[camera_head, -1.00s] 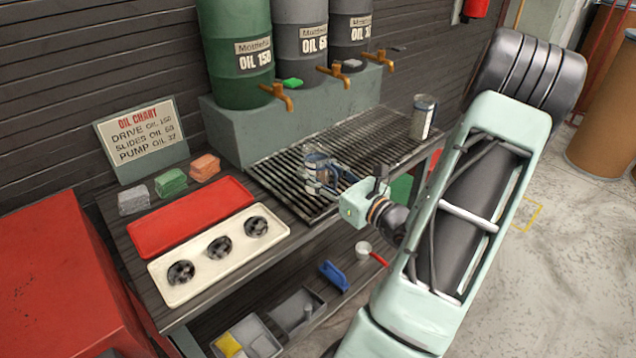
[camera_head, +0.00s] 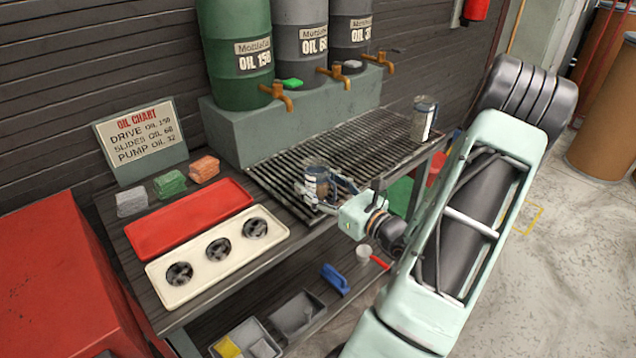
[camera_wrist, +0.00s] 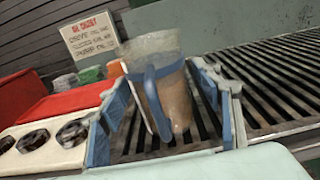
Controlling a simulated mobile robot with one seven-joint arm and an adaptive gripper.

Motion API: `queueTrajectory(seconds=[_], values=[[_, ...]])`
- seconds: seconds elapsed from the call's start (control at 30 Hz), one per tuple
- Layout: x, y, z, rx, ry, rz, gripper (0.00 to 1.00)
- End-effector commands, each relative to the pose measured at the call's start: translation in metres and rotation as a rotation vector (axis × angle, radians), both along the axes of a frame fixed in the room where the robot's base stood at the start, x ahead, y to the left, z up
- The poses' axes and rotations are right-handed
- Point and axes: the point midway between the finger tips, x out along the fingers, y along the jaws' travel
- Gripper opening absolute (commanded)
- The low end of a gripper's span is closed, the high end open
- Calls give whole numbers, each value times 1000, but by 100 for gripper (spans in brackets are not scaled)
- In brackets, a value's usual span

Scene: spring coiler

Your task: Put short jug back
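The short jug (camera_head: 316,181), clear with a blue handle and a brownish tint inside, stands on the near left part of the black drip grate (camera_head: 352,140). In the wrist view the jug (camera_wrist: 172,85) is between the two spread blue-grey fingers of my gripper (camera_wrist: 165,105), its handle facing the camera. A gap shows on the right side of the jug; on the left the finger is close to it. My gripper (camera_head: 322,190) is open around the jug. The jug's base is partly hidden.
A red tray (camera_head: 190,222) and a cream tray (camera_head: 190,265) with dark round parts lie left of the grate. Coloured sponges (camera_head: 170,183) and an oil chart (camera_head: 140,140) are behind. Barrels with taps (camera_head: 275,92) stand behind the grate. A lower shelf holds bins (camera_head: 296,313).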

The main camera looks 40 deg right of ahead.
Motion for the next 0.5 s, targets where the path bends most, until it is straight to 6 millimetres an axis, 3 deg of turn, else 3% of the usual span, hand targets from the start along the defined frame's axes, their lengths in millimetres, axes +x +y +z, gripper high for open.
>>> queueTrajectory(seconds=[0.23,0.5], values=[[-1,0,5,-1,0,-1,59],[-52,-6,3,0,2,-6,59]])
